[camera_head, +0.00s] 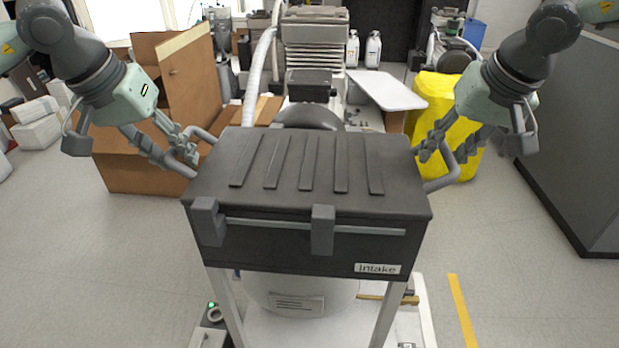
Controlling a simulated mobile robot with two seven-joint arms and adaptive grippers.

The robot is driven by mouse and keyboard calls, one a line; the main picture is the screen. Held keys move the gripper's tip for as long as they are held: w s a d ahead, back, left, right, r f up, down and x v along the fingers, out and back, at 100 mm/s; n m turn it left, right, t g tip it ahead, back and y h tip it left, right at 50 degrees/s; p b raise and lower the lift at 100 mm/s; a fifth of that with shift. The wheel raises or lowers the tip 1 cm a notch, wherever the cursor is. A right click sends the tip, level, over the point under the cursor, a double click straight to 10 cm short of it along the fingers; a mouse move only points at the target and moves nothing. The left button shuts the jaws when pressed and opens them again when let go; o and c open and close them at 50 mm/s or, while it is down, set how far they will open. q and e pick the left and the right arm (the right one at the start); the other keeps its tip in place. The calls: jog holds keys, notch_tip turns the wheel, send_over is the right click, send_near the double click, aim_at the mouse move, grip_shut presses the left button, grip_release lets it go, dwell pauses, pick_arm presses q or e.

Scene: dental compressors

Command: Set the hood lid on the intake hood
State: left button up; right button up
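The hood lid (256,165) is a dark grey panel with several raised ribs and a bent tube handle on each side. It lies over the black intake hood (290,253), a box labelled "Intake" on pale legs. The lid looks level, with no clear gap at the front seam; the back seam is hidden. My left gripper (181,152) has its fingers around the left handle (203,134). My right gripper (430,150) has its fingers around the right handle (447,181). Both look closed on the bars, though the fingertips are partly hidden.
Two grey latches (207,222) (322,230) hang at the front over a thin rod. An open cardboard box (150,178) stands at left, a yellow covered object (440,95) at right. A grey cabinet (580,130) bounds the far right. The floor in front is partly clear.

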jog(key=shift+r, duration=0.1)
pick_arm(q)
jog(key=v, duration=1.2)
pick_arm(e)
jog(key=v, duration=1.2)
pick_arm(q)
jog(key=shift+w, duration=0.1)
